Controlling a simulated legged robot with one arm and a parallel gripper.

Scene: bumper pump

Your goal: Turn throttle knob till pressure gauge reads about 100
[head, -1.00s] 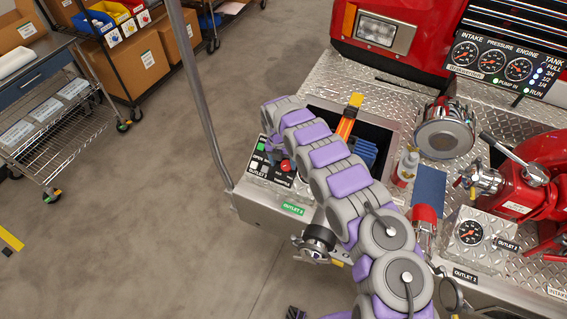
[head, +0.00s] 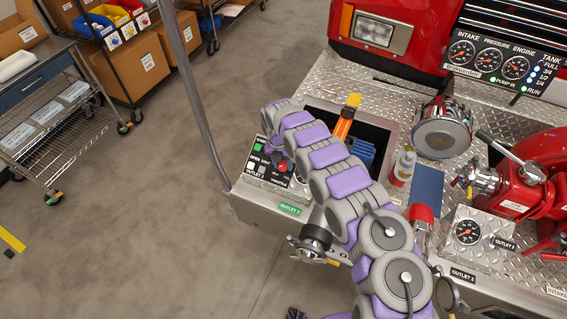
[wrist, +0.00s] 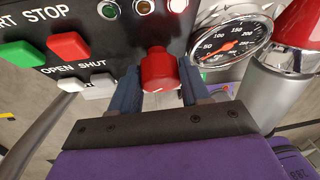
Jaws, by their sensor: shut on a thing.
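The red throttle knob (wrist: 160,70) is in the middle of the wrist view, on the black control panel (wrist: 100,50). My gripper (wrist: 160,92) is shut on it, one blue finger on each side. Right of the knob is a round pressure gauge (wrist: 232,38) with an orange needle; I cannot read its exact value. In the head view my arm reaches up to the outlet 2 panel (head: 254,170), where the red knob (head: 283,166) shows in part and my fingers are mostly hidden. The engine panel (head: 490,66) holds three dials: intake, pressure and engine.
Green and red buttons (wrist: 68,46) and white open and shut buttons (wrist: 62,83) sit left of the knob. A red-topped metal cylinder (wrist: 262,85) stands close on the right. A grey pole (head: 190,90) rises beside the bumper. Open floor (head: 110,220) lies left.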

